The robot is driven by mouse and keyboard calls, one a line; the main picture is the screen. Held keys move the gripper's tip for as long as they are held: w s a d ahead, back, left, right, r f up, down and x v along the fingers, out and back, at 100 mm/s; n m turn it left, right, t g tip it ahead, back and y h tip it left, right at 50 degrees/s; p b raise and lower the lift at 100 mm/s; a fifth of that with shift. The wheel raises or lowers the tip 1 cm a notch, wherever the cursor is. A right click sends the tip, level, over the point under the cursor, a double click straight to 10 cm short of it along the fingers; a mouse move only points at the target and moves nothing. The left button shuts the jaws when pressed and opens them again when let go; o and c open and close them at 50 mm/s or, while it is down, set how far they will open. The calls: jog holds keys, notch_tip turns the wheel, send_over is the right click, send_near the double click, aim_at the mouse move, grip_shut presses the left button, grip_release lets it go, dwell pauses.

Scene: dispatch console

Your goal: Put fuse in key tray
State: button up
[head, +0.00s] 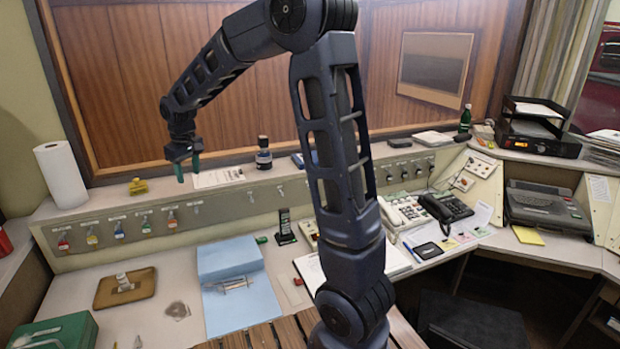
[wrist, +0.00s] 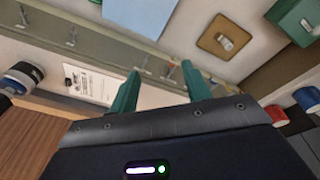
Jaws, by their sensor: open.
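A brown, shallow square tray (head: 107,295), which I take for the key tray, lies on the lower desk at the left. A small whitish cylinder, which looks like the fuse (head: 123,282), rests inside it. The wrist view also shows the tray (wrist: 207,41) and the fuse (wrist: 225,43) near the top, away from my fingers. My gripper (head: 188,172) is open, with green fingers, above the upper shelf at the back. In the wrist view, nothing is between the fingertips (wrist: 161,72).
A paper towel roll (head: 61,175), a yellow object (head: 138,186) and a dark bottle (head: 263,154) stand on the shelf. Keys hang along its front panel. A blue folder (head: 238,303) and a green box (head: 62,333) flank the tray. A cordless phone (head: 285,228) stands upright.

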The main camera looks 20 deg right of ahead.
jog(key=s+d+r+m+t, duration=0.1)
jog(key=s+d+r+m, duration=0.1)
jog(key=s+d+r, duration=0.5)
jog(key=s+d+r+m, duration=0.15)
jog(key=s+d, duration=0.45)
jog(key=d, duration=0.6)
jog(key=s+d+f+m+t, duration=0.1)
jog(key=s+d+m, duration=0.1)
jog(key=s+d, duration=0.3)
jog(key=s+d+f+m, duration=0.2)
jog(key=s+d, duration=0.3)
jog(key=s, duration=0.6)
jog(key=shift+s+t, duration=0.2)
jog(key=shift+t, duration=0.2)
jog(key=shift+d, duration=0.1)
